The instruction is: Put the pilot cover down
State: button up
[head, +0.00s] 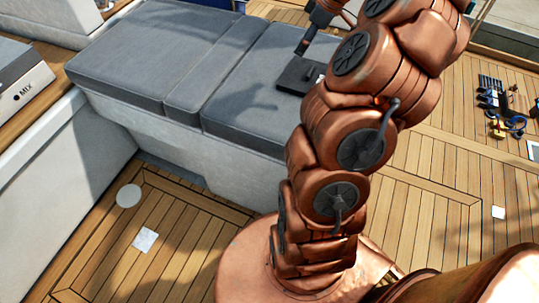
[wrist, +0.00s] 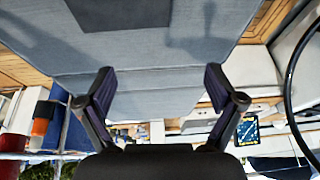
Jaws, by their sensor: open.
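A dark flat square piece, which looks like the pilot cover (head: 296,76), lies on the grey seat cushion (head: 240,95) in the head view, partly hidden behind my arm. A dark flat patch, likely the same cover (wrist: 103,13), shows at the top edge of the wrist view, cut off by the frame. My gripper (wrist: 159,74) is open, with its two dark fingers spread apart and nothing between them. In the head view only part of my gripper (head: 304,46) shows, just above and behind the cover; the arm hides the rest.
Bare grey cushion (head: 150,50) stretches left of the cover. A white disc (head: 128,195) and a pale square (head: 145,239) lie on the teak floor.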

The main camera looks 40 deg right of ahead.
jog(key=s+a+r+g, duration=0.2)
jog(key=s+a, duration=0.1)
jog(key=a, duration=1)
jog(key=s+a+r+g, duration=0.1)
jog(key=s+a, duration=0.2)
jog(key=a, duration=1)
jog(key=s+a+f+m+g+h, duration=0.1)
jog(key=s+a+m, duration=0.1)
jog(key=s, duration=0.4)
jog(key=s+a+f+m+g, duration=0.1)
jog(key=s+a+f, duration=0.1)
jog(key=s, duration=0.5)
jog(key=s+a+f+m+h, duration=0.1)
jog(key=s+a+f+m, duration=0.1)
jog(key=s+a, duration=0.2)
jog(key=s, duration=0.2)
jog(key=shift+s+a+m+g+h, duration=0.2)
jog(key=shift+s+m+g+h, duration=0.1)
jog(key=shift+g, duration=0.1)
notch_tip(320, 180, up, 11)
jog(key=p, duration=1)
jog(key=shift+w, duration=0.15)
jog(key=shift+f, duration=0.15)
jog(key=shift+c, duration=0.2)
